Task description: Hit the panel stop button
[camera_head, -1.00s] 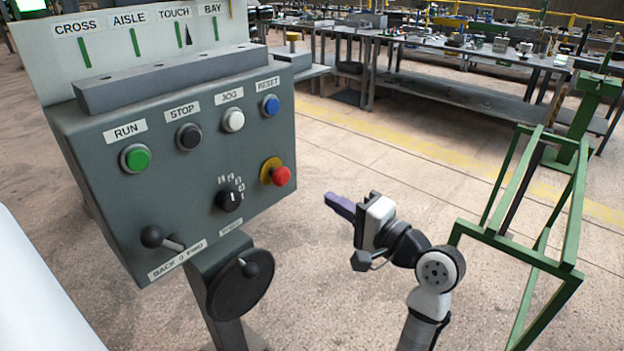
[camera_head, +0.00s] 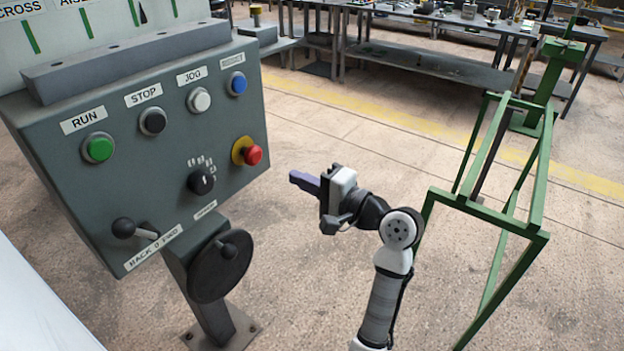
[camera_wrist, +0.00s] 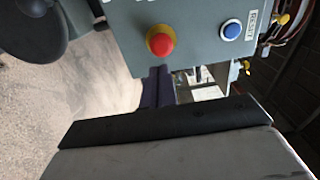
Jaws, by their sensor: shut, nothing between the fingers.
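The grey control panel (camera_head: 110,190) stands at the left in the head view. Its stop button (camera_head: 152,121) is a black round button under the STOP label, between the green RUN button (camera_head: 98,148) and the white JOG button (camera_head: 199,100). My gripper (camera_head: 292,177) is shut and empty, with its purple fingers pointing left toward the panel. It is right of the panel and apart from it, a little lower than the red mushroom button (camera_head: 253,155). In the wrist view the red button (camera_wrist: 160,41) and blue button (camera_wrist: 231,31) show; the stop button is out of that view.
The panel carries a rotary selector (camera_head: 202,180), a lever (camera_head: 124,228) and a black handwheel (camera_head: 219,266) below. A green metal frame (camera_head: 490,215) stands right of my arm. Workbenches (camera_head: 430,68) are behind. The floor between panel and frame is clear.

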